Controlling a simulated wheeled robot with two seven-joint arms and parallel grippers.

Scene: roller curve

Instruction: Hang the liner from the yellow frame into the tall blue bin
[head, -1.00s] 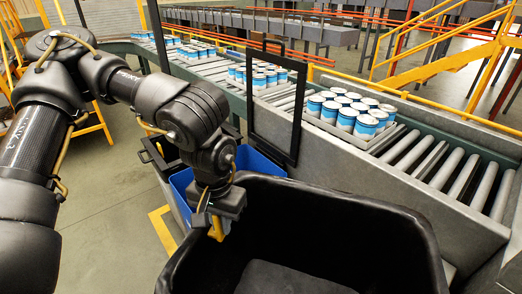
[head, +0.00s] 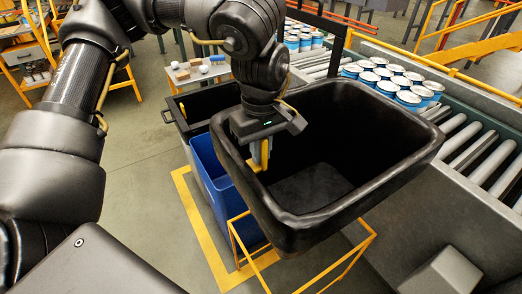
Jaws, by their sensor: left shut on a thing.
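The liner (head: 405,172) is a large black open tub with a thick rounded rim. In the head view it is right of centre, slightly tilted, above the yellow frame (head: 352,253), whose thin rails show below it. I cannot tell whether they touch. My left gripper (head: 264,155) points down and is shut on the liner's left rim; its yellow fingers show inside the wall. The tall blue bin (head: 213,178) stands on the floor just left of the liner, partly hidden by it and my arm. My right gripper is out of view.
A dark bin (head: 175,108) stands behind the blue bin. Yellow floor tape (head: 205,236) runs around the bin's left side. A roller conveyor (head: 480,140) with blue-and-white cans (head: 407,98) lies at right. A grey block (head: 447,271) is at lower right.

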